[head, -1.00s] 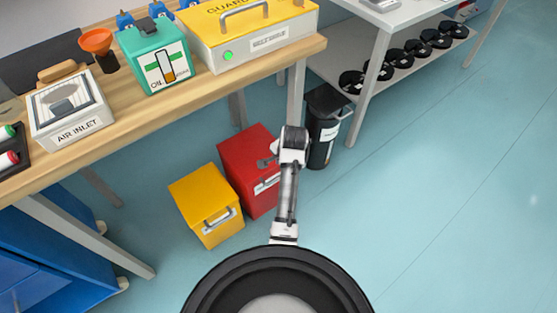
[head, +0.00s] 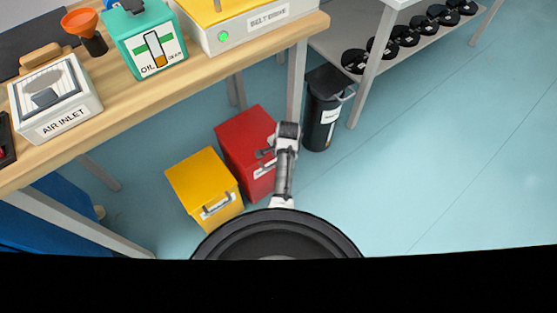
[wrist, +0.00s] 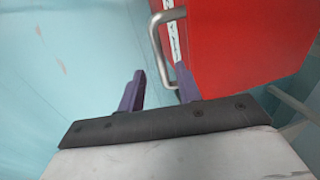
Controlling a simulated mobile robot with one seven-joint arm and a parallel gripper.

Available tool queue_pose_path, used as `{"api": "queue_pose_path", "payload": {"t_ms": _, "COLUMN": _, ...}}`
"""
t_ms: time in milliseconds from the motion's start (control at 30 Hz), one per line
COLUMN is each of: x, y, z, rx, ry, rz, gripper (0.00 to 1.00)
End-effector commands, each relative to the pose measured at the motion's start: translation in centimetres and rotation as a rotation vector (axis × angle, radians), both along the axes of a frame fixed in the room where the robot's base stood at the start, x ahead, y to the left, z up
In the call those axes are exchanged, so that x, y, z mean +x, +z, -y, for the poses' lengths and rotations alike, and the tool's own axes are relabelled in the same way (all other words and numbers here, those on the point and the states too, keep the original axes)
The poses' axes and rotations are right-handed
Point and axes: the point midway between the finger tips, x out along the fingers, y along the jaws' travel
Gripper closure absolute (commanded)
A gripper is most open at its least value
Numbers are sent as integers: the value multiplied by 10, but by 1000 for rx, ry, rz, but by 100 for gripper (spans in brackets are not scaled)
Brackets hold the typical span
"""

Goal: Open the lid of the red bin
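The red bin (head: 243,142) stands on the floor beside the wooden bench, next to the yellow bin, and its lid looks closed. In the wrist view the bin's red face (wrist: 240,45) fills the upper right, with a grey metal bar handle (wrist: 157,48) and a white label strip beside it. My gripper (wrist: 160,85) is open, with its two purple fingers apart. The handle's near end lies close to the right finger; I cannot tell whether they touch. In the head view my gripper (head: 266,154) is at the bin's right front side, partly hidden by my wrist.
A yellow bin (head: 204,188) with a handle stands to the left of the red bin. A black bin (head: 322,115) stands behind to the right by a table leg. The wooden bench (head: 200,92) overhangs at the back left. Open floor (head: 450,150) lies to the right.

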Motion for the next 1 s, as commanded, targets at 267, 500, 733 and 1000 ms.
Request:
{"api": "queue_pose_path", "payload": {"t_ms": 267, "x": 4, "y": -23, "z": -3, "rx": 0, "ry": 0, "rz": 0, "gripper": 66}}
{"api": "queue_pose_path", "payload": {"t_ms": 500, "x": 4, "y": -23, "z": -3, "rx": 0, "ry": 0, "rz": 1, "gripper": 66}}
{"api": "queue_pose_path", "payload": {"t_ms": 733, "x": 4, "y": -23, "z": -3, "rx": 0, "ry": 0, "rz": 1, "gripper": 92}}
{"api": "queue_pose_path", "payload": {"t_ms": 1000, "x": 4, "y": -23, "z": -3, "rx": 0, "ry": 0, "rz": 0, "gripper": 100}}
